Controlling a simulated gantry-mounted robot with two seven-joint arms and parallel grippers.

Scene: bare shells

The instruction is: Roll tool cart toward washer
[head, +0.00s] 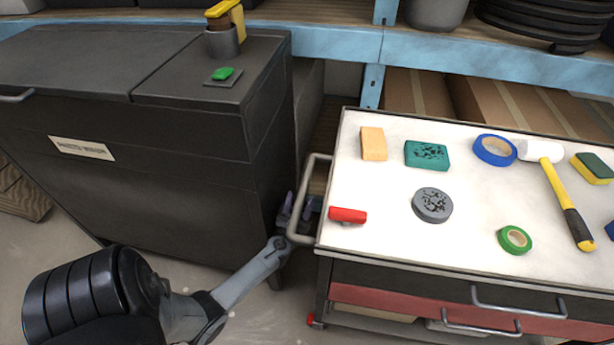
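The tool cart (390,205) stands at the right, with a white top, a dark drawer and a red drawer. Its grey side handle (304,190) sticks out from the left end of the top. The washer (160,175) is the large dark cabinet at the left, with a white label on its front. A gap separates it from the cart. My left arm reaches in from the lower left, and my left gripper (296,208) is at the handle, with fingertips showing on both sides of the bar. Its grip is partly hidden. My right gripper is out of view.
A blue shelf (460,52) with cardboard boxes (520,105) stands behind. Bare floor shows in front.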

